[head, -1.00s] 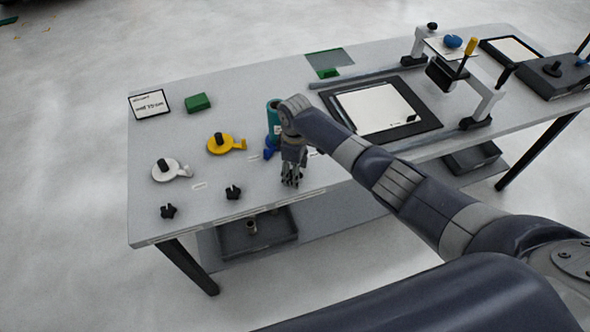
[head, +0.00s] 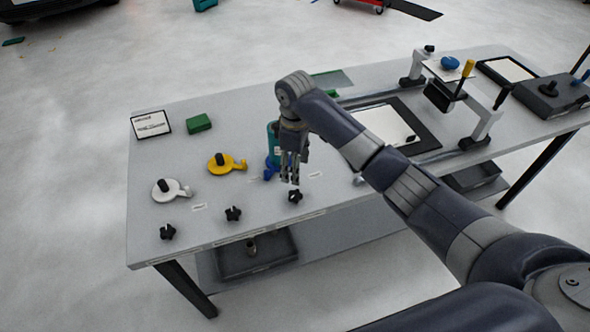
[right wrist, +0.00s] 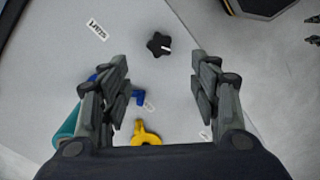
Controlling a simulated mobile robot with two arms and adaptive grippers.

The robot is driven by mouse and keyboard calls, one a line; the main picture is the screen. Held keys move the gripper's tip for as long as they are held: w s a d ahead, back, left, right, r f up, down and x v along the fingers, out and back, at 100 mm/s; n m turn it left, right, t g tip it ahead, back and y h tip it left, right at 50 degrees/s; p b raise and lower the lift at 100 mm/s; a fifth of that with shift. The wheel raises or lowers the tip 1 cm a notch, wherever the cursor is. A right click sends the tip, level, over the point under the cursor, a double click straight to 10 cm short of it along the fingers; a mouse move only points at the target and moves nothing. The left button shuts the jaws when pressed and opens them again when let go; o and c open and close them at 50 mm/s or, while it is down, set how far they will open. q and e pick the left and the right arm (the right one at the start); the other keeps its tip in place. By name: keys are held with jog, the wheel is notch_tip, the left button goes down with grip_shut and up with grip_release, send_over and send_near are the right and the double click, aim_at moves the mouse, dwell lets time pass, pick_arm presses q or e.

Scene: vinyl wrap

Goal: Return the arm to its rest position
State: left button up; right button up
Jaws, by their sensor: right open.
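My right gripper (head: 290,172) hangs fingers-down above the front part of the table, at the end of my right arm. It is open and empty. In the right wrist view its fingers (right wrist: 160,85) are spread wide. A black star-shaped knob (head: 295,196) sits on the table just below the fingertips; it also shows in the right wrist view (right wrist: 159,45), apart from both fingers. My left gripper is not in view.
A teal cylinder (head: 272,140) and a blue part (head: 270,173) stand close behind the gripper. Yellow (head: 222,164) and white (head: 166,190) handled parts and two more black knobs lie left. A framed panel (head: 385,125) and a bridge-like fixture (head: 487,122) stand right.

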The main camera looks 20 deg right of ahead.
dwell(0.4)
jog(key=s+a+f+m+t+y, duration=0.1)
jog(key=s+a+f, duration=0.2)
jog(key=s+f, duration=0.35)
jog(key=s+a+f+m+y, duration=0.1)
jog(key=s+a+f, duration=0.2)
jog(key=s, duration=0.6)
jog(key=s+d+r+m+t+h, duration=0.15)
jog(key=s+d+m, duration=0.3)
jog(key=s, duration=0.45)
jog(key=s+d+r+m+t, duration=0.1)
jog(key=s+d+r+m, duration=0.15)
jog(key=s+d, duration=0.4)
jog(key=s+a+f+g+b, duration=0.1)
jog(key=s+f+b, duration=0.15)
jog(key=f, duration=1.35)
jog(key=s+a+f+b, duration=0.1)
jog(key=f+b, duration=0.2)
jog(key=f, duration=1.3)
jog(key=s+d+f+b, duration=0.1)
jog(key=s+f+b, duration=0.1)
jog(key=s+f, duration=0.6)
jog(key=s+d+f+g+b, duration=0.1)
jog(key=s+d+f+b, duration=0.1)
jog(key=s+f, duration=0.6)
notch_tip(320, 180, down, 5)
jog(key=shift+s+d+r+b, duration=0.1)
jog(key=shift+s+d+b, duration=0.15)
jog(key=shift+b, duration=0.2)
